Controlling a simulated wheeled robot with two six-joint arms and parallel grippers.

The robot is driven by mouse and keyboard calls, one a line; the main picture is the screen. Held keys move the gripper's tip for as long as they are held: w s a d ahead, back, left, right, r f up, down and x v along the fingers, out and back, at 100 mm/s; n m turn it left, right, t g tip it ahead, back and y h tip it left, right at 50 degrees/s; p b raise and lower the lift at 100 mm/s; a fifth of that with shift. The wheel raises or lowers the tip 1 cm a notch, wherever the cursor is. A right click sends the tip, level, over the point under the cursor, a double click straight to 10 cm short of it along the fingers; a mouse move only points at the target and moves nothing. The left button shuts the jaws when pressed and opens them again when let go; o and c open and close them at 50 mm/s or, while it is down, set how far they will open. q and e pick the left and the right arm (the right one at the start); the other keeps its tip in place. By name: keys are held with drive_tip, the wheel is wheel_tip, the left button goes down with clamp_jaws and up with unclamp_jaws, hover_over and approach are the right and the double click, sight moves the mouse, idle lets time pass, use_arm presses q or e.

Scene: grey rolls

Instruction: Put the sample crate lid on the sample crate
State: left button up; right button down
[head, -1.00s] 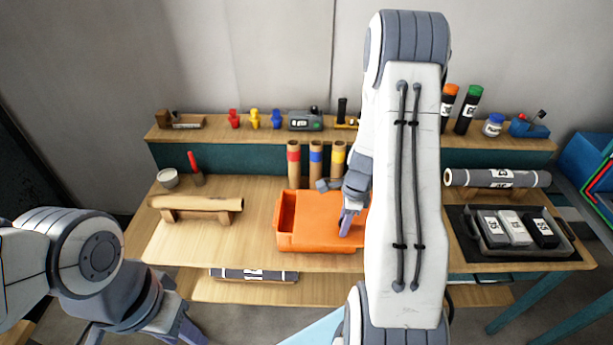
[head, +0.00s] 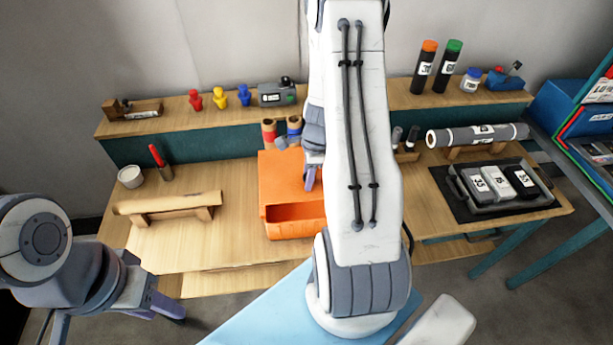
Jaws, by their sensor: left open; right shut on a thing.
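The sample crate (head: 296,229) is an orange open box on the wooden bench, in the middle of the head view. Its front part shows open. The orange sample crate lid (head: 280,175) is a flat panel over the back part of the crate. I cannot tell whether it touches the rim. My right gripper (head: 311,180) is shut on the lid near its right side. My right arm hides the right edges of the lid and crate. My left gripper (head: 160,308) is open and empty, low at the left in front of the bench.
Cardboard tubes (head: 269,133) stand just behind the lid. A tan roll on a stand (head: 168,203) lies left of the crate, with bare bench between. A white bowl (head: 131,176) is further back. A grey roll (head: 478,136) and a dark tray (head: 458,200) are at the right.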

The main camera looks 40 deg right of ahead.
wheel_tip(320, 180, down, 9)
drive_tip(key=b, duration=0.6)
drive_tip(key=shift+r, duration=0.15)
idle(0.7)
drive_tip(key=shift+f+b, duration=0.35)
drive_tip(key=shift+f, duration=0.05)
idle(0.6)
idle(0.3)
drive_tip(key=shift+c, duration=2.2)
unclamp_jaws()
drive_tip(key=r, duration=0.7)
drive_tip(key=s+d+r, duration=0.1)
drive_tip(key=r, duration=0.2)
drive_tip(key=shift+r, duration=0.2)
